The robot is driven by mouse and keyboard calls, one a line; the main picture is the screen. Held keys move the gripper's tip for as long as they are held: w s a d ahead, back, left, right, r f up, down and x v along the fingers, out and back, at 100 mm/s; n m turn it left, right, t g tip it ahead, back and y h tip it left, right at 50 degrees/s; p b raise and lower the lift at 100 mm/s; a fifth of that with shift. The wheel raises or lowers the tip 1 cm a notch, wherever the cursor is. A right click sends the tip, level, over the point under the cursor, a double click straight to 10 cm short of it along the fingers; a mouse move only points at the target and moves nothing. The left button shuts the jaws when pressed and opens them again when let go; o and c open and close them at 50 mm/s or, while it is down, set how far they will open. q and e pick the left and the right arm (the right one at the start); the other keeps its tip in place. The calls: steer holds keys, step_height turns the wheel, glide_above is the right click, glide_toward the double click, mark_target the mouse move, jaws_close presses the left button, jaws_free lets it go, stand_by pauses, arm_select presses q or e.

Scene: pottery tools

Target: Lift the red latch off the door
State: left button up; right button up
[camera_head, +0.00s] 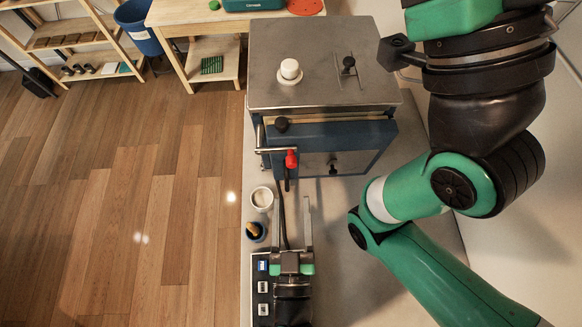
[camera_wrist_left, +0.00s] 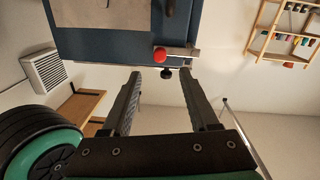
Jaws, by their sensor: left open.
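The red latch knob (camera_head: 291,159) is on a metal bar at the left edge of the blue door (camera_head: 375,134) on the front of the kiln. The knob also shows in the left wrist view (camera_wrist_left: 160,54), with the bar running right from it. My left gripper (camera_head: 293,190) comes up from the bottom of the head view. It is open and empty, with its fingers pointing at the latch. In the left wrist view, the fingertips (camera_wrist_left: 161,73) stand on either side of and below the knob, and no contact shows. My right gripper is not in view.
A white cup (camera_head: 262,198) and a dark cup with a tool (camera_head: 255,231) stand left of my left gripper. A switch panel (camera_head: 262,287) lies below them. A white knob (camera_head: 290,70) sits on the kiln top. My right arm fills the right side.

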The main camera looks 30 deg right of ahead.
mark_target(292, 167)
arm_select(q)
steer(key=x, duration=0.9)
steer(key=shift+p, duration=0.35)
steer(key=shift+a, duration=0.1)
jaws_close()
stand_by(0.7)
